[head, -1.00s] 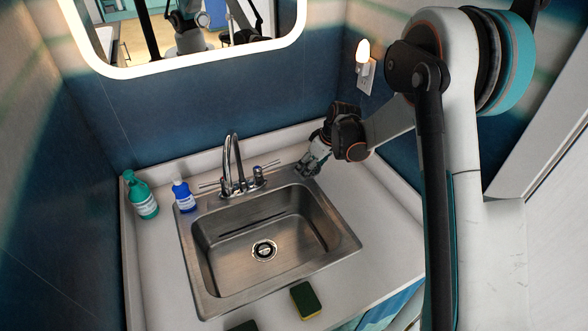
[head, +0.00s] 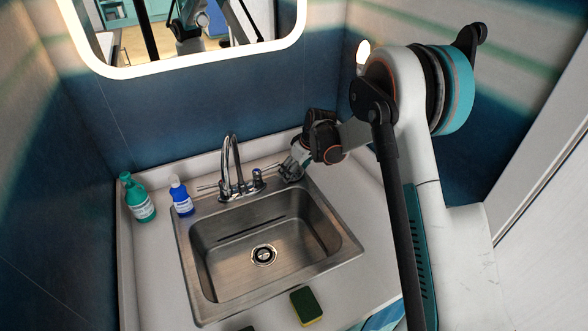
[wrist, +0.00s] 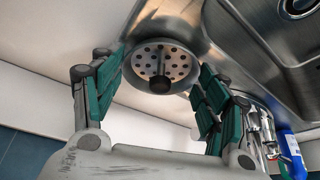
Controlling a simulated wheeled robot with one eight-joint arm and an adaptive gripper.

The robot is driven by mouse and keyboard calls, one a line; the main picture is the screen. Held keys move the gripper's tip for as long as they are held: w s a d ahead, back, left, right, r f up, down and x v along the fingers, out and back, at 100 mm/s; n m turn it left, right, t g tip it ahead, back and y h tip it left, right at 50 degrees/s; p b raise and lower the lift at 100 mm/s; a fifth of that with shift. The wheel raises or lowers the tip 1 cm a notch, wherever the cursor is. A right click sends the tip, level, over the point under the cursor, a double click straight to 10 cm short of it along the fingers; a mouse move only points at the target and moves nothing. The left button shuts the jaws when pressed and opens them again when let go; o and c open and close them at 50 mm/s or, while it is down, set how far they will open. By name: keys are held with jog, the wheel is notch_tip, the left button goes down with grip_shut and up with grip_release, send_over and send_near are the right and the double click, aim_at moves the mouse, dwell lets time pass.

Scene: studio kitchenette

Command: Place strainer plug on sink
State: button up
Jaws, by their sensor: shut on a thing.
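The strainer plug (wrist: 160,66) is a round metal disc with holes and a dark central knob. It sits between the two green-padded fingers of my gripper (wrist: 162,70) in the wrist view, and my gripper is shut on it. In the head view, my gripper (head: 292,168) is at the back right corner of the steel sink (head: 300,222), just right of the faucet. The plug cannot be made out there. The sink's round drain (head: 263,254) is in the middle of its basin floor. The sink's steel also shows beyond the plug in the wrist view (wrist: 235,62).
The faucet (head: 232,165) with its handles stands at the sink's back edge. A green bottle (head: 139,200) and a blue bottle (head: 181,198) stand to its left. A sponge (head: 306,306) lies on the counter (head: 348,293) in front. The basin is clear.

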jog(key=shift+f, duration=0.2)
jog(key=o, duration=1.1)
jog(key=shift+r, duration=0.15)
jog(key=shift+r, duration=0.35)
jog(key=p+v, duration=0.3)
jog(key=v, duration=0.8)
jog(key=shift+s+d+r, duration=0.15)
jog(key=shift+s+r, duration=0.05)
jog(key=shift+r, duration=0.05)
